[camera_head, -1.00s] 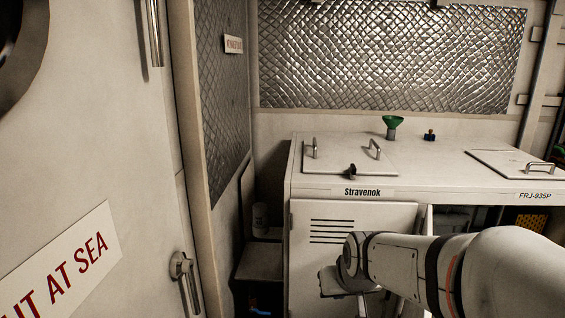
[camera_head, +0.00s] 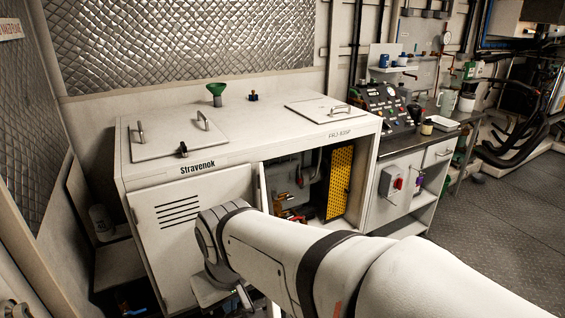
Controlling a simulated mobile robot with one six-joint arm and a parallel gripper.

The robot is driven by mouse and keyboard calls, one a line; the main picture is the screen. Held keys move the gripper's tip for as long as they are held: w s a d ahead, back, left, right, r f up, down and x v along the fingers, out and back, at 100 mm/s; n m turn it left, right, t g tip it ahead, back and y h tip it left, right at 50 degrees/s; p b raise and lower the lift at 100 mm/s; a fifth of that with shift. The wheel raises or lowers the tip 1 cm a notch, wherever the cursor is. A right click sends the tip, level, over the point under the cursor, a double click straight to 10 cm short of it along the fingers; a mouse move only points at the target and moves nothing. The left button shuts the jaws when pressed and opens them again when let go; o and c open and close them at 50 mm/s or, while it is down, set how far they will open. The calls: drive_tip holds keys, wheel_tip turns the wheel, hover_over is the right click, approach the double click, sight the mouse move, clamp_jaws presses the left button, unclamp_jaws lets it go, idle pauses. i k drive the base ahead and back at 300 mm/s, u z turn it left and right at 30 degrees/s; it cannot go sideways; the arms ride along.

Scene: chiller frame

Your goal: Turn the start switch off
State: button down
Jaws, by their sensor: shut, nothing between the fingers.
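A grey box with a red knob or switch (camera_head: 398,183) is mounted on the front of the white cabinet right of the chiller frame. A sloped control panel (camera_head: 384,105) with small knobs and coloured buttons stands above it. No "start" label is readable, so I cannot tell which control is the start switch. My arm reaches in from the lower right across the chiller front. My gripper (camera_head: 243,298) hangs below its wrist at the bottom of the picture, partly hidden, shut and empty. It is well left of the red switch and apart from it.
The white chiller frame (camera_head: 228,160), marked Stravenok, has an open bay with pipes and a yellow perforated panel (camera_head: 341,182). A green funnel (camera_head: 216,91) stands on top. A bench with a jug (camera_head: 447,101) is at right. Dark floor (camera_head: 520,215) is open at far right.

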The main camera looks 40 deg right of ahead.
sight(398, 182)
drive_tip(key=u, duration=1.95)
drive_tip(key=k, duration=0.65)
drive_tip(key=z, duration=3.65)
drive_tip(key=i, duration=0.5)
drive_tip(key=z, duration=0.05)
drive_tip(key=k, duration=0.3)
